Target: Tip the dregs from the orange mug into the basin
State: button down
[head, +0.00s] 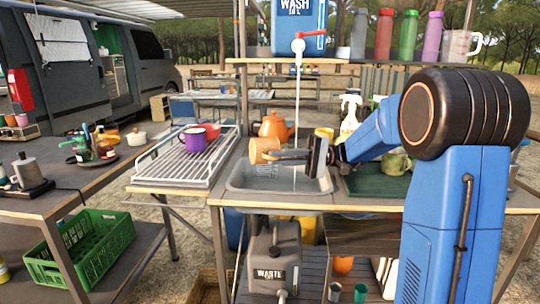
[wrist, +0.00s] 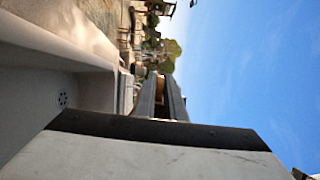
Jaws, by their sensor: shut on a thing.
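The orange mug (head: 263,150) is tilted well over on its side above the back left of the grey basin (head: 238,181). My gripper (head: 286,156) is shut on it from the right, and its dark fingers reach across to the mug. Whether liquid is leaving the mug is too small to tell. In the wrist view the picture is rolled sideways, and the fingers (wrist: 158,98) show with a small brownish patch between them. The basin and its drain holes (wrist: 63,99) show at the left there.
A thin stream falls from the red-handled tap (head: 298,46) close to my gripper. An orange kettle (head: 274,125) stands behind the basin. A rack (head: 172,168) with purple and red mugs is left. A green mug (head: 396,163) stands on the right.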

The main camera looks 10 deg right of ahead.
aim_at(279, 145)
jog(key=h, duration=0.2)
jog(key=r+h, duration=0.1)
jog(key=h, duration=0.1)
jog(key=shift+r, duration=0.2)
jog(key=h, duration=0.2)
jog(key=r+h, duration=0.1)
jog(key=h, duration=0.2)
jog(key=shift+a+r+t, duration=0.1)
jog(key=shift+r+t, duration=0.05)
jog(key=shift+t, duration=0.25)
jog(key=h, duration=0.2)
jog(key=r+h, duration=0.1)
jog(key=h, duration=0.4)
jog(key=r+h, duration=0.1)
jog(key=h, duration=0.2)
jog(key=shift+r+t, duration=0.15)
jog(key=shift+t, duration=0.15)
